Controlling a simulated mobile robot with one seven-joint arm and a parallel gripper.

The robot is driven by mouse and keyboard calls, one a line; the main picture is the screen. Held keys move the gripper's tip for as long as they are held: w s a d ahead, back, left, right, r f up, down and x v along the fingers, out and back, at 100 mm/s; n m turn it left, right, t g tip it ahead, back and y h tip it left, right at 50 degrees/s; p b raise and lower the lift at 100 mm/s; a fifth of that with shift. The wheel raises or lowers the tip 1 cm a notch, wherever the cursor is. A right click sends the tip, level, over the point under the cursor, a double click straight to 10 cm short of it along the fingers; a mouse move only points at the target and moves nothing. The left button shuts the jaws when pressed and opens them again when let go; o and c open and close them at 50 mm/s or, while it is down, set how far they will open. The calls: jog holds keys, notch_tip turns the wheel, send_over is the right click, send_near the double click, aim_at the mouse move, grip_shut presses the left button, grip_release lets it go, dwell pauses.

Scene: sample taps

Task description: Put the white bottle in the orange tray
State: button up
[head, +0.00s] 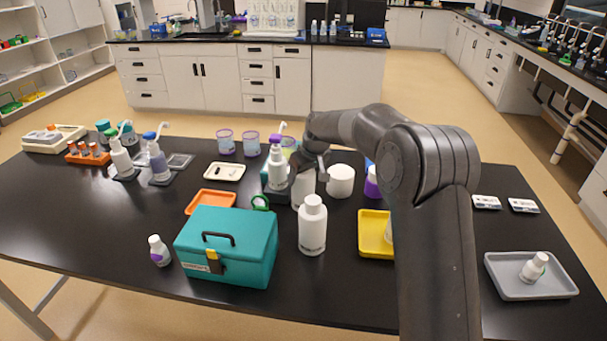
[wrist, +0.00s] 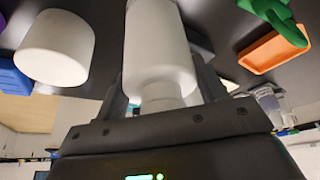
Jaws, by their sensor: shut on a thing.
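My gripper (head: 308,168) is shut on a white bottle (head: 303,190) near the middle of the black table. In the wrist view the bottle (wrist: 158,45) sits between the two fingers (wrist: 163,92), its narrower neck end toward the gripper's body. I cannot tell whether its base touches the table. The orange tray (head: 203,203) is left of the gripper, flat and seemingly empty. It also shows at the upper right of the wrist view (wrist: 262,55). A second white bottle (head: 312,232), larger-looking and capped, stands upright in front of the held one.
A teal box (head: 225,262) stands in front of the orange tray. A white round jar (head: 341,182) and a yellow tray (head: 372,232) are to the right.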

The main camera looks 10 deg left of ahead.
jog(key=o, duration=1.6)
jog(key=shift+f, duration=0.1)
jog(key=shift+o, duration=0.2)
